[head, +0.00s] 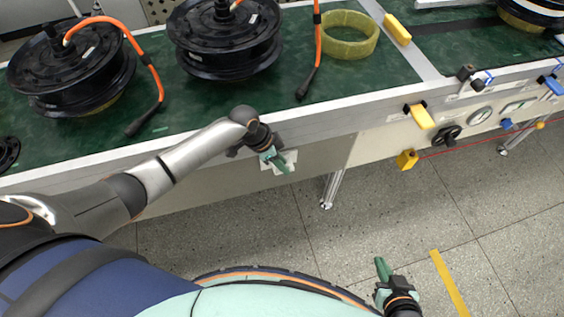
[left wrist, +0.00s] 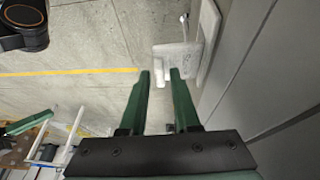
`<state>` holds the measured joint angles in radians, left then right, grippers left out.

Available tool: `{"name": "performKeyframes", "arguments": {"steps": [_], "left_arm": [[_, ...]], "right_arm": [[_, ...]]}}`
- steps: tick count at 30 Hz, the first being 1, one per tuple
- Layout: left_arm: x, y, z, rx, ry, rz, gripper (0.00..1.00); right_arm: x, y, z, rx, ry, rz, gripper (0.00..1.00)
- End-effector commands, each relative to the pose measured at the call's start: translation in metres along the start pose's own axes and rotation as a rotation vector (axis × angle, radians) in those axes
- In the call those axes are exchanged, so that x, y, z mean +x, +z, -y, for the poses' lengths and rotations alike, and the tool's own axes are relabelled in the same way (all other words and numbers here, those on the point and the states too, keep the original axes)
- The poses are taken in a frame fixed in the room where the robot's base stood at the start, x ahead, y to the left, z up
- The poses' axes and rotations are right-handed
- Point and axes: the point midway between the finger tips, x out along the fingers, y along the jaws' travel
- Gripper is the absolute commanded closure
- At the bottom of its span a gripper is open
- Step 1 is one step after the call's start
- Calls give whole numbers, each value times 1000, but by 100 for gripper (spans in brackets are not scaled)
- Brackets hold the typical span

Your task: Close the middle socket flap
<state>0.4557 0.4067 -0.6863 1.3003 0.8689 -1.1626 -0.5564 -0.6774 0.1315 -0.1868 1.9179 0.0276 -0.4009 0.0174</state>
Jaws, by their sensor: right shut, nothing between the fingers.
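A white socket (head: 290,158) is on the front panel of the workbench, mostly hidden behind my left gripper in the head view. The left wrist view shows a white socket plate (left wrist: 209,40) with a pale part (left wrist: 165,55) sticking out from it. That part looks like a flap, but I cannot tell which one. My left gripper (head: 277,161) is at the socket, its fingers (left wrist: 160,85) apart with nothing between them. The protruding part is just beyond the fingertips; contact is unclear. My right gripper (head: 382,275) is shut and empty, low over the floor, far from the socket.
The green bench top (head: 190,118) bears black hub motors (head: 225,42) with orange cables and a yellow ring (head: 348,38). Yellow parts (head: 422,116), knobs and a red cord are on the bench front at right. A bench leg (head: 331,188) stands below. Open floor lies in front.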

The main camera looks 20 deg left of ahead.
Motion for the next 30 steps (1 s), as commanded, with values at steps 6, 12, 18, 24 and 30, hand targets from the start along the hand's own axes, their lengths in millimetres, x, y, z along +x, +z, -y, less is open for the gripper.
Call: {"name": "performKeyframes", "arguments": {"steps": [6, 12, 18, 24, 30], "left_arm": [[0, 0, 0, 0, 0, 0, 96], [0, 0, 0, 0, 0, 0, 100], [0, 0, 0, 0, -1, 0, 100], [0, 0, 0, 5, -12, 0, 100], [2, 2, -4, 31, -71, 1, 100]], "right_arm": [[0, -1, 0, 0, -1, -1, 100], [0, -1, 0, 0, -1, -2, 100], [0, -1, 1, 0, -1, -3, 100], [-1, -3, 0, 0, -1, -4, 100], [-7, -9, 0, 0, 2, -6, 100]]}}
